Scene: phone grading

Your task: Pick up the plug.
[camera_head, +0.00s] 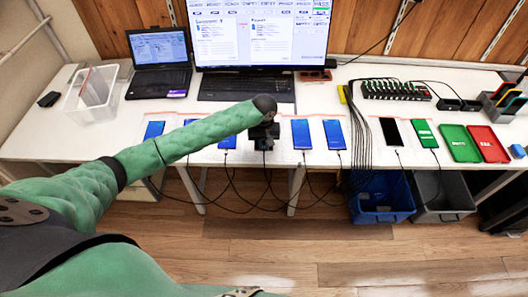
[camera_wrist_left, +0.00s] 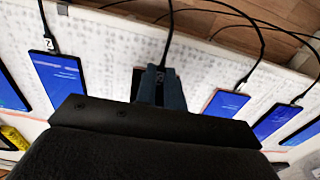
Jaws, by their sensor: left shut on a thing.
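My left gripper (camera_head: 264,133) reaches over the middle of the table's front part, among the row of phones. In the left wrist view its two dark fingers (camera_wrist_left: 161,86) are shut on a small black plug (camera_wrist_left: 160,76) with a pale mark. A black cable runs from the plug toward the table's front edge. A phone lies mostly hidden under the gripper; whether the plug still touches it I cannot tell. My right gripper is not in view.
Blue-screened phones (camera_head: 301,134) with cables lie on both sides of the gripper. A laptop (camera_head: 160,50), a keyboard (camera_head: 246,88) and a monitor stand behind. A cable bundle and a multi-port hub (camera_head: 396,90) are right. Green (camera_head: 459,143) and red trays (camera_head: 489,143) lie farther right.

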